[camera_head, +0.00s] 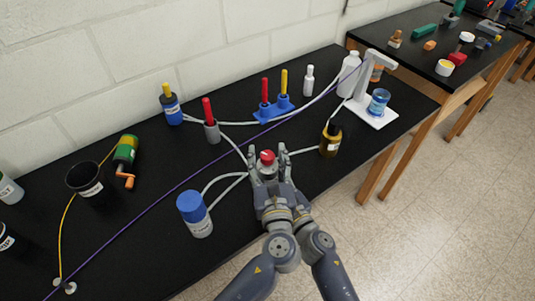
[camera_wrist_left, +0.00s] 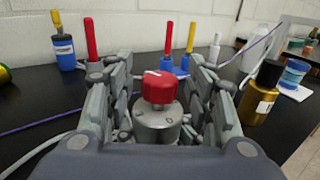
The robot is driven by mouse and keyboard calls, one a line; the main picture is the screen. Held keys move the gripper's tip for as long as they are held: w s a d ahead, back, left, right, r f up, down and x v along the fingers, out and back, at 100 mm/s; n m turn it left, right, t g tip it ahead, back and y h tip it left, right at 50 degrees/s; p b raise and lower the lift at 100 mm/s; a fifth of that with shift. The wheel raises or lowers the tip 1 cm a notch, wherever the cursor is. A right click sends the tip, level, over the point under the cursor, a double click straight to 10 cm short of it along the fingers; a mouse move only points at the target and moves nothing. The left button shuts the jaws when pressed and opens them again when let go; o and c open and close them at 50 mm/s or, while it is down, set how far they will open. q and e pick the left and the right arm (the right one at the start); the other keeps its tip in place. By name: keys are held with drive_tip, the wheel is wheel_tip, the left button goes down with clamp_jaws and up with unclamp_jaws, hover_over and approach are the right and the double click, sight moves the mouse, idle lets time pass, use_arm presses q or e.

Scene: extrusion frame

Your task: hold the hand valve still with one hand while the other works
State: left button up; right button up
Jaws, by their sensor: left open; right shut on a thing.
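The hand valve has a red knob (camera_head: 267,157) on a round grey metal body. It stands upright on the black bench; its knob (camera_wrist_left: 159,87) fills the middle of the left wrist view. My left gripper (camera_head: 270,163) is open, its fingers on either side of the knob and apart from it. My right gripper (camera_head: 271,180) is just below it, shut on the valve's body. The two grippers overlap closely, so the right fingers' contact is mostly hidden.
White tubes run from the valve towards a blue-capped bottle (camera_head: 194,213), a grey holder with a red handle (camera_head: 211,130) and a brown bottle (camera_head: 330,142). A purple cord crosses the bench behind. A blue rack (camera_head: 272,112) stands farther back.

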use_arm(q)
drive_tip(key=shift+w, duration=0.5)
drive_tip(key=c, duration=1.1)
drive_tip(key=shift+a, duration=0.1)
drive_tip(key=shift+m+h, duration=0.3)
drive_tip(key=shift+h, duration=0.2)
drive_tip(key=m+h, duration=0.3)
drive_tip(key=h, duration=0.2)
drive_tip(key=shift+m+g+h, duration=0.6)
drive_tip(key=shift+m+h, duration=0.4)
drive_tip(key=shift+h, duration=0.35)
drive_tip(key=shift+m+g+h, duration=0.6)
drive_tip(key=shift+m+h, duration=0.4)
drive_tip(key=shift+h, duration=0.35)
drive_tip(key=shift+s+h, duration=0.1)
drive_tip(key=shift+h, duration=0.2)
